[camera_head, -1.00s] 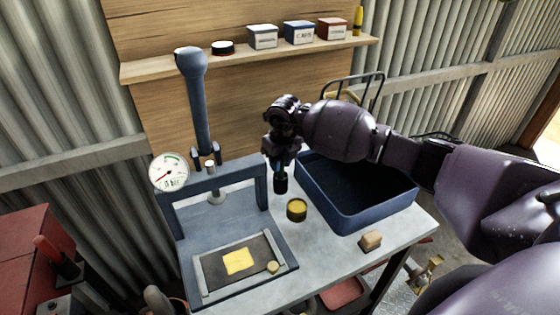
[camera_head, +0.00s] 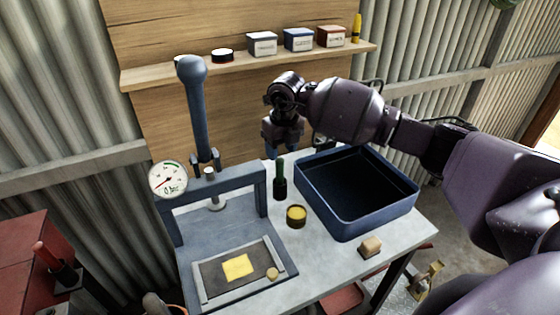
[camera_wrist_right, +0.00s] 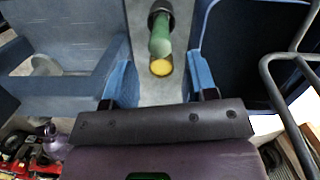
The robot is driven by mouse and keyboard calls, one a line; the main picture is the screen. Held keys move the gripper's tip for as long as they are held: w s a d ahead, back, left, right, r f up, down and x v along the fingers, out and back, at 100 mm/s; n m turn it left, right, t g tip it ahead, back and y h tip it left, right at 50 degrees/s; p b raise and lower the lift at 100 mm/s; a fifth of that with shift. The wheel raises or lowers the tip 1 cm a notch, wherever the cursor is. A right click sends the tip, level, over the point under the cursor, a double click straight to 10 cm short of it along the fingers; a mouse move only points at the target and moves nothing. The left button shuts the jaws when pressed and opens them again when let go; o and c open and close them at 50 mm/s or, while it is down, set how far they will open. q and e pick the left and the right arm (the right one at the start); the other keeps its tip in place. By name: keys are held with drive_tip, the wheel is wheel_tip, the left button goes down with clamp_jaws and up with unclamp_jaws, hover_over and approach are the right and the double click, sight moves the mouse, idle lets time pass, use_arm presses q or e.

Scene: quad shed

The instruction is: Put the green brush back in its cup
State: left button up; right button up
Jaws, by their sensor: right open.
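The green brush (camera_head: 280,167) stands upright with its lower end in a small dark cup (camera_head: 280,188) on the bench. In the right wrist view the green handle (camera_wrist_right: 160,38) points toward the camera, with the dark cup (camera_wrist_right: 160,8) around its far end. The bristle end is hidden. My right gripper (camera_head: 283,148) is just above and behind the handle's top. Its blue fingers are apart, with nothing held between them; in the wrist view the open jaws (camera_wrist_right: 159,64) are on either side of the handle's line, clear of it. My left gripper is not in view.
A yellow-topped tin (camera_head: 296,216) stands in front of the cup. A grey press (camera_head: 205,225) with a gauge (camera_head: 168,180) is on the left. A shelf (camera_head: 240,62) is behind.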

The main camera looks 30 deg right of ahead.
drive_tip(key=shift+s+r, duration=0.15)
drive_tip(key=shift+r, duration=1.05)
drive_tip(key=shift+s+r, duration=0.15)
drive_tip(key=shift+r, duration=1)
